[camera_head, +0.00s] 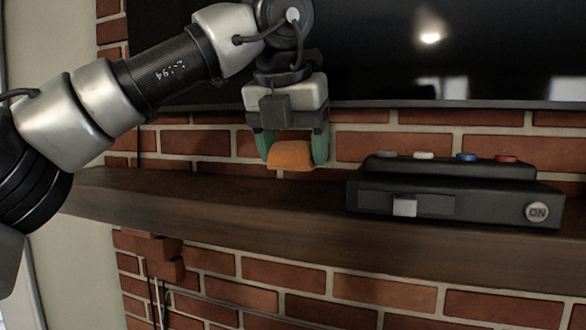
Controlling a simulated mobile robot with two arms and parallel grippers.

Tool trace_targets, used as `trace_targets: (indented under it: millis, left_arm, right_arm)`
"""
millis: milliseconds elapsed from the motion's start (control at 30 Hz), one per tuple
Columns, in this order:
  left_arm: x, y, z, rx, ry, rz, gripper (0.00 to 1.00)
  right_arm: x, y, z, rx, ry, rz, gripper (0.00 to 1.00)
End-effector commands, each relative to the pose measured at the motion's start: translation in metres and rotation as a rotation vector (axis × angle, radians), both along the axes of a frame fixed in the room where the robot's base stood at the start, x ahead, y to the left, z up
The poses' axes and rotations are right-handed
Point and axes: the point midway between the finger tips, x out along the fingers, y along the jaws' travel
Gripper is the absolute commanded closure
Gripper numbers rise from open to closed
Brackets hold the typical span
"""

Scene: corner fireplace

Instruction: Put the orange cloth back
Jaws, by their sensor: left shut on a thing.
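My left gripper (291,150) comes in from the left and points down above the wooden mantel shelf. Its green fingers are shut on the orange cloth (291,156), a small folded-looking lump between the fingertips. The cloth appears held a little above the shelf, against the brick wall behind; whether its lower edge touches anything is hard to tell. My right gripper is not in view.
The dark wooden mantel (230,216) runs across the brick wall. A black box (475,205) with coloured buttons, a white switch and an "ON" knob stands on it at right. A dark screen (450,50) hangs above. The mantel left of the box is clear.

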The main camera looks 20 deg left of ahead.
Motion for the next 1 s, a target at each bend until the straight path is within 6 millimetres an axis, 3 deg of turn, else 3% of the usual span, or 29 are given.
trace_targets:
  millis: [400,833,867,1000]
  left_arm:
    - [0.001,0.003,-0.038,0.0,0.001,0.002,0.6]
    - [0.001,0.002,-0.047,-0.001,0.0,0.003,0.6]
    - [0.001,0.002,-0.046,-0.001,0.0,0.003,0.32]
    - [0.001,0.002,-0.045,-0.001,0.0,0.003,0.11]
  right_arm:
    - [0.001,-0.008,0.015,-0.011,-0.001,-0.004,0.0]
    - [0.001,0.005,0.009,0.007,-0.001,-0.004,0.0]
    - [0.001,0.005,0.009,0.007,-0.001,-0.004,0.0]
    - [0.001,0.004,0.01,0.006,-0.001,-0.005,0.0]
